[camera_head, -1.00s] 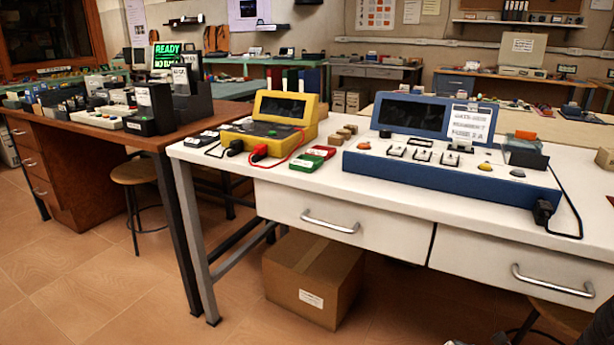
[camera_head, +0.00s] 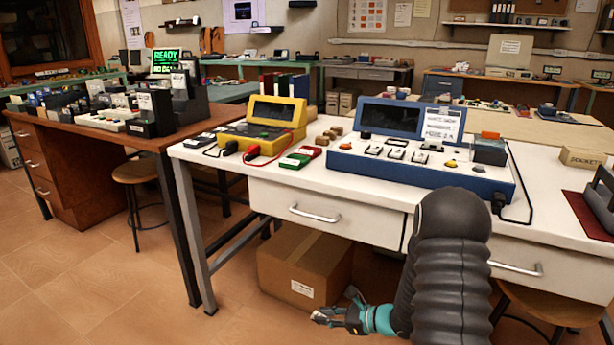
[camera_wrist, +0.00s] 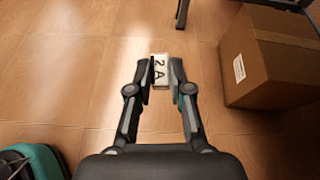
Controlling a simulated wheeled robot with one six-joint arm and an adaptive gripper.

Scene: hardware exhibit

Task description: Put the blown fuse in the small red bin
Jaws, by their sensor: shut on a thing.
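My gripper (camera_wrist: 160,80) is shut on a small pale block-like fuse (camera_wrist: 159,68) marked "2 A", held between the fingertips over the tiled floor. In the head view my gripper (camera_head: 326,315) is low, in front of the cardboard box and below the white table's top; the fuse is too small to make out there. I cannot tell from its look whether it is blown. A small red open-looking container (camera_head: 309,152) with a white label lies on the white table, beside a similar green one (camera_head: 294,160), right of the yellow tester (camera_head: 272,112).
The white table (camera_head: 225,165) also carries a blue console (camera_head: 420,176) with a "2 A" sign, and several brown blocks. A cardboard box (camera_head: 290,262) stands under it. A stool (camera_head: 137,170) and brown desk (camera_head: 85,130) are left. Floor at front left is clear.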

